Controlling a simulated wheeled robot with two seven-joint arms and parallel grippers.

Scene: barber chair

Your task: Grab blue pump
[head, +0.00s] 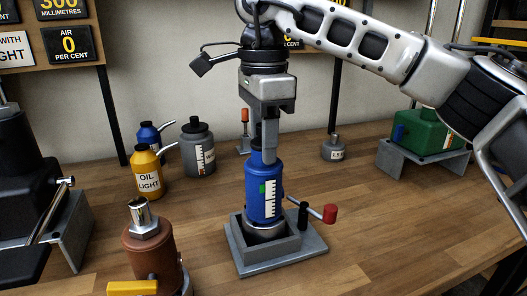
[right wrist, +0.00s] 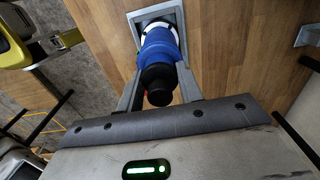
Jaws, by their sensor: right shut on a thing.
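The blue pump (head: 263,190) stands upright in a grey square metal base (head: 277,244) on the wooden table, near the middle of the head view. It has a white scale strip with a green mark on its side. My right gripper (head: 264,158) comes down from above and is shut on the upper part of the pump. In the right wrist view the blue pump (right wrist: 160,50) with its black top sits between the two fingers, with the grey base (right wrist: 150,14) around its far end. My left gripper is not in view.
A lever with a red knob (head: 329,213) sticks out right of the base. A brown cylinder (head: 150,250) with a yellow handle is front left. Yellow (head: 147,172), blue and grey (head: 198,150) bottles stand behind left. A green box (head: 425,130) is back right.

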